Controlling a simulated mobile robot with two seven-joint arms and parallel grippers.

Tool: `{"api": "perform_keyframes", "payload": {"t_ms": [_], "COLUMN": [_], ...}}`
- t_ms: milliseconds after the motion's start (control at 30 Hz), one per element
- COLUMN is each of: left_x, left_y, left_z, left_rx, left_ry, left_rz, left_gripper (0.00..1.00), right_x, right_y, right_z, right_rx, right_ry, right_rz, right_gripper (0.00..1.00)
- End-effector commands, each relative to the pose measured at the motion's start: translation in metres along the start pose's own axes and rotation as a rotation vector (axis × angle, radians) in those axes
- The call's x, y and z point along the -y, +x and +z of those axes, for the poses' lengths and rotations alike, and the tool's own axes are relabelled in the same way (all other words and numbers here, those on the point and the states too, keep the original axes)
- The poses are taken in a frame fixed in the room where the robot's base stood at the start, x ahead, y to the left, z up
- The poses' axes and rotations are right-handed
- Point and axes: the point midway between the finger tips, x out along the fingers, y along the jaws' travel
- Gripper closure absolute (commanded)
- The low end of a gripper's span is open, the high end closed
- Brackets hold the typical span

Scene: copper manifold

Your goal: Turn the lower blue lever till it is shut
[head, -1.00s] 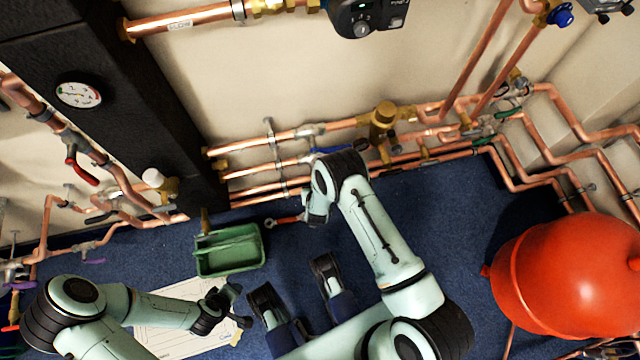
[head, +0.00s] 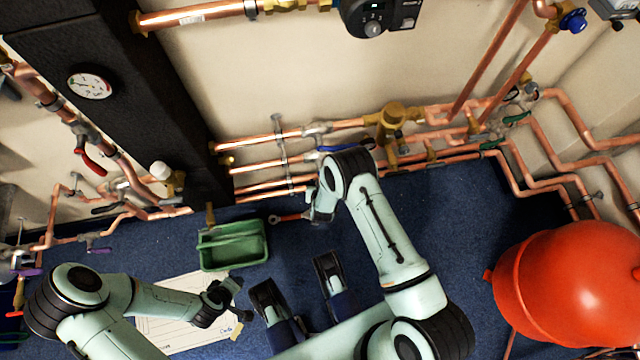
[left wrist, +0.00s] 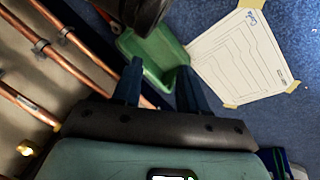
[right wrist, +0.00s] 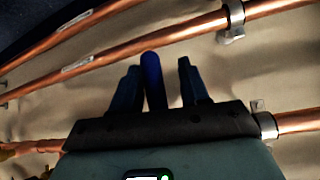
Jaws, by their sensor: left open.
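A blue lever (head: 348,149) lies along a copper pipe at the back wall, partly behind my right arm. In the right wrist view a blue lever (right wrist: 153,80) stands between the fingers of my right gripper (right wrist: 157,85). Those fingers are apart, with a clear gap on the lever's right side; the left finger is close to it, and I cannot tell whether they touch. The right gripper's fingers are hidden in the head view. My left gripper (head: 232,298) is open and empty above the floor; it also shows in the left wrist view (left wrist: 158,88).
A green tray (head: 233,262) stands on the blue carpet, with a red-handled tool (head: 290,217) near it. A drawing sheet (head: 180,315) lies taped to the floor. A red tank (head: 560,290) fills the right. A black column (head: 120,110) stands left of several copper pipes.

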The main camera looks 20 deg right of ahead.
Motion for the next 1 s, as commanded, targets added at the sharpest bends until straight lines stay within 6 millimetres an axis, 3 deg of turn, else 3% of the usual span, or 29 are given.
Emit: {"api": "perform_keyframes", "payload": {"t_ms": [233, 500, 700, 1000], "left_x": [-0.005, -0.014, -0.018, -0.019], "left_y": [-0.011, -0.04, -0.054, -0.06], "left_z": [0.007, 0.037, 0.054, 0.062], "left_rx": [0.02, 0.116, 0.172, 0.197], "left_ry": [0.004, 0.013, 0.017, 0.019], "left_rz": [0.005, 0.014, 0.017, 0.018], "left_gripper": [0.57, 0.57, 0.57, 0.57], "right_x": [0.0, 0.001, 0.001, 0.001], "right_y": [-0.021, -0.082, -0.118, -0.134], "right_z": [-0.002, -0.003, -0.001, 0.0], "right_rx": [0.0, 0.001, 0.001, -0.001], "right_ry": [-0.002, -0.002, -0.001, 0.0], "right_rz": [0.001, -0.002, -0.002, -0.001], "right_gripper": [0.55, 0.55, 0.55, 0.55]}}
